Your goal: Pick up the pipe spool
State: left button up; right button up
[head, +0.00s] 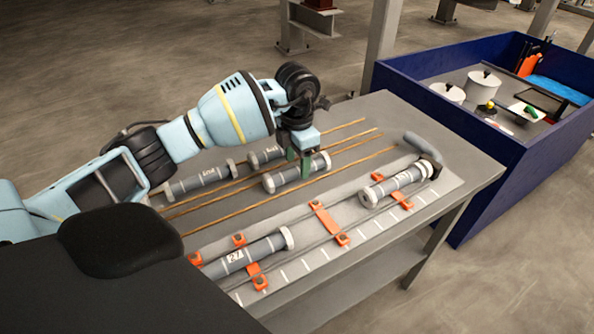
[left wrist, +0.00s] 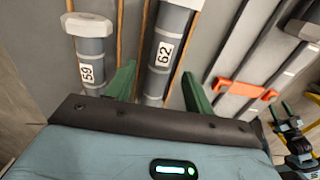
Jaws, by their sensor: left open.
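A grey pipe spool with pale flanged ends (head: 318,164) lies on the table under my left gripper (head: 298,168). In the left wrist view a grey spool labelled 62 (left wrist: 165,48) runs between the two green fingers of my left gripper (left wrist: 160,88). The fingers are apart, one on each side of it. The wrist view does not show them pressed against it. A spool labelled 59 (left wrist: 91,62) lies to its left, outside the fingers.
Thin wooden strips (head: 345,147) separate the loose spools. Spool 27 (head: 245,252) and another spool (head: 395,186) near a grey elbow (head: 423,149) lie by orange clamps (head: 329,222). More spools lie left (head: 200,182) and behind (head: 264,157). A blue bin (head: 480,175) stands right of the table (head: 478,172).

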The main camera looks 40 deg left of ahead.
aim_at(297, 168)
pick_arm(q)
jog(key=shift+f, duration=1)
jog(key=c, duration=1.1)
jog(key=shift+r, duration=0.15)
notch_tip(297, 168, up, 10)
